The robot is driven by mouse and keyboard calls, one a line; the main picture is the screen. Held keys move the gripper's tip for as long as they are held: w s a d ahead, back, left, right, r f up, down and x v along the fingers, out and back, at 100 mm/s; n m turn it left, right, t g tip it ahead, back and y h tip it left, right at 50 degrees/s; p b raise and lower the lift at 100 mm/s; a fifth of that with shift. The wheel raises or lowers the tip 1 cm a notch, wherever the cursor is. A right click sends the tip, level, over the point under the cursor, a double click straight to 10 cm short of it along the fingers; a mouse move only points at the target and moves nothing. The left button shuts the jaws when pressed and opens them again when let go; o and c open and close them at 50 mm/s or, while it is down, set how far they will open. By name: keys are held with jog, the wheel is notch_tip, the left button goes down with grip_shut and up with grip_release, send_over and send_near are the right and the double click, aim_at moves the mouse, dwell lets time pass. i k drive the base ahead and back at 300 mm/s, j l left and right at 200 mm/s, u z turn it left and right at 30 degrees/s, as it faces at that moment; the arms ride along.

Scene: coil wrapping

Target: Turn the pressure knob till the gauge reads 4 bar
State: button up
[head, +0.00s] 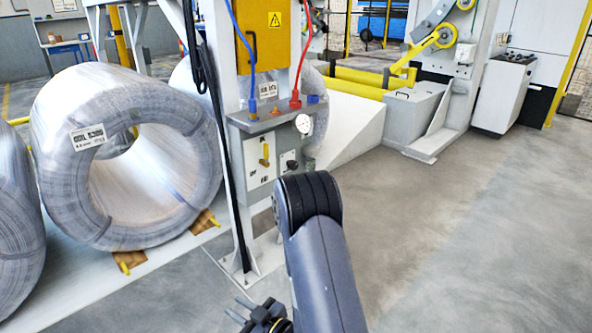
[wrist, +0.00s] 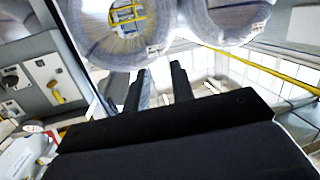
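The grey control panel (head: 272,150) is on a column in the middle of the head view. The round white pressure gauge (head: 303,124) is at its upper right; its needle is too small to read. A black knob (head: 291,164) sits below the gauge, close to my arm's outline. A yellow lever (head: 265,155) is on the plate to its left. My gripper (head: 240,309) is low in the head view, nearer than the panel and touching nothing. In the wrist view, my gripper (wrist: 162,88) has its two fingers apart with nothing between; the panel (wrist: 42,88) is at the left, tilted.
Large wrapped wire coils (head: 125,155) stand left of the column. Red and blue hoses and a black cable (head: 222,140) hang along it. A yellow box (head: 262,38) is above the panel. The floor (head: 440,240) at the right is clear.

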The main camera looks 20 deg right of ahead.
aim_at(292, 165)
jog(key=i+l+z, duration=0.15)
jog(key=i+l, duration=0.35)
jog(key=i+l+z, duration=0.15)
jog(key=i+l, duration=0.25)
jog(key=i, duration=0.2)
jog(key=i+l+z, duration=0.15)
jog(key=i+l, duration=0.2)
jog(key=i, duration=0.2)
